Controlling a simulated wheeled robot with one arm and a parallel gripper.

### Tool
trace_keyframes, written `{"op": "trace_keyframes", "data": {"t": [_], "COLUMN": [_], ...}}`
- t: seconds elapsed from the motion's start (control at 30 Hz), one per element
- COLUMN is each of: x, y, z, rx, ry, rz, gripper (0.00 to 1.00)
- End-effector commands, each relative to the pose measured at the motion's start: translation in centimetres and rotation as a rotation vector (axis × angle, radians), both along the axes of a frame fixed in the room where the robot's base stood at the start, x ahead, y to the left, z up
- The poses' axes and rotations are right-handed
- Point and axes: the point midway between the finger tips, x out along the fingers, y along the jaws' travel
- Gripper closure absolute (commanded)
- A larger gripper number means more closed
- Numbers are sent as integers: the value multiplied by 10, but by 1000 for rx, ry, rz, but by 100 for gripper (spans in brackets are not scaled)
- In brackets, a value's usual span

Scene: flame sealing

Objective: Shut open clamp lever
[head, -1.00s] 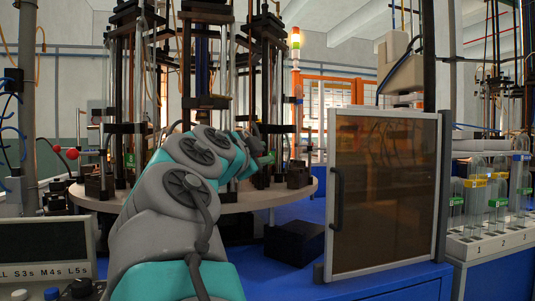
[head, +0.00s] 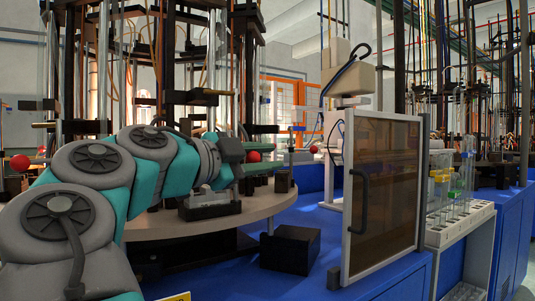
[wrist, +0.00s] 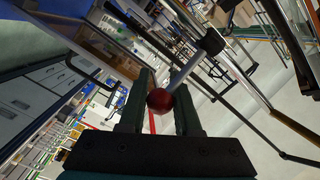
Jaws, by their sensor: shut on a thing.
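The clamp lever ends in a red ball knob (wrist: 159,100), with a pale metal rod (wrist: 184,72) running up and right from it in the wrist view. My gripper (wrist: 163,108) has its two dark green fingers on either side of the knob and is shut on it. In the head view my gripper (head: 252,168) is over the right part of the round turntable (head: 265,207), with the red knob (head: 253,156) at its fingers. The lever's rod and the clamp it belongs to are not clear in the head view, partly hidden by my wrist.
Dark posts and rods (head: 195,60) rise from the turntable close behind my arm. Another red knob (head: 313,149) shows to the right. A black box (head: 290,248) stands below the turntable's edge. A tinted door panel (head: 380,200) and a tube rack (head: 460,222) are at the right.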

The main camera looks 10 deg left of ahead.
Motion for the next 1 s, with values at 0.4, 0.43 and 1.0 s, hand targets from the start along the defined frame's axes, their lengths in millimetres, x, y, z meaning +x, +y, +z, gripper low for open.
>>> {"op": "trace_keyframes", "data": {"t": [0.4, 0.43, 1.0], "x": [-2, -2, -2], "y": [-1, -1, 0], "z": [-1, -1, 0], "rx": [2, 2, 0], "ry": [1, 1, 0], "rz": [-17, -17, -14], "gripper": [100, 100, 38]}}
